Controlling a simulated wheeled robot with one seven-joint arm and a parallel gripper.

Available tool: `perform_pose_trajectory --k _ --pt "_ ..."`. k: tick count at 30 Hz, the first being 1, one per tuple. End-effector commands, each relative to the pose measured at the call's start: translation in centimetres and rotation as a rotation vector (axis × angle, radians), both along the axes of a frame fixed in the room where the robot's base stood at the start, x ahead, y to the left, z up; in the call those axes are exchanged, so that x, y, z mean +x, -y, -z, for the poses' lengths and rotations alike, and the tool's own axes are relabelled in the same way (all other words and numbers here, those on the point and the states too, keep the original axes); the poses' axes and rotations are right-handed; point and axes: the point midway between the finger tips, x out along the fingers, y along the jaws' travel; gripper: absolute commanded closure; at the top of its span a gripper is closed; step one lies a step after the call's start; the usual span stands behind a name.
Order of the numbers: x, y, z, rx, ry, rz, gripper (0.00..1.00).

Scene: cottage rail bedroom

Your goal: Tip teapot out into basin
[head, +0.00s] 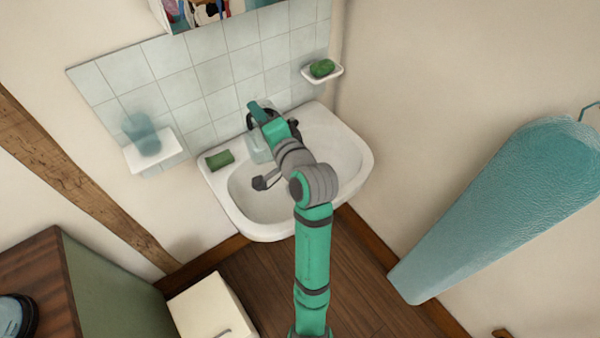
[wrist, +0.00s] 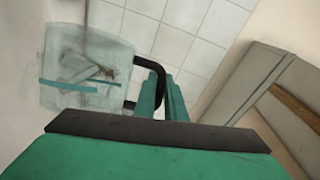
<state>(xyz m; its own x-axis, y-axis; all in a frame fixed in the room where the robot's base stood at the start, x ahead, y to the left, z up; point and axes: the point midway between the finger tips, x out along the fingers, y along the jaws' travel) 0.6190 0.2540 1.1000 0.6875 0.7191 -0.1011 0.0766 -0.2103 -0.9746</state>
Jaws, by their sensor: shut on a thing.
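My gripper (wrist: 163,95) is shut on the black handle of the clear teapot (wrist: 88,65). In the wrist view the teapot's see-through body, with a teal stripe, is left of the fingers. In the head view part of the glassy teapot (head: 258,150) shows beside my gripper (head: 258,112), over the back of the white basin (head: 240,215). My arm covers much of the teapot and the basin's middle. I cannot tell the teapot's exact tilt or what is in it.
A green bar (head: 220,160) lies on the basin's back left rim. A wall shelf holds a blurred teal cup (head: 142,135). A soap dish (head: 322,72) with green soap is at the right. Tiled wall (head: 220,75) stands close behind.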

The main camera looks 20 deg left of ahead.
Motion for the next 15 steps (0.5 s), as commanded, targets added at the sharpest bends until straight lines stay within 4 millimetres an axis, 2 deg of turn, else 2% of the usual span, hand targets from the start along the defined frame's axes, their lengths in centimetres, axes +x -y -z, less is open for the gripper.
perform_pose_trajectory --k 15 --pt "1.0 2.3 -0.8 0.094 -0.041 0.005 1.00"
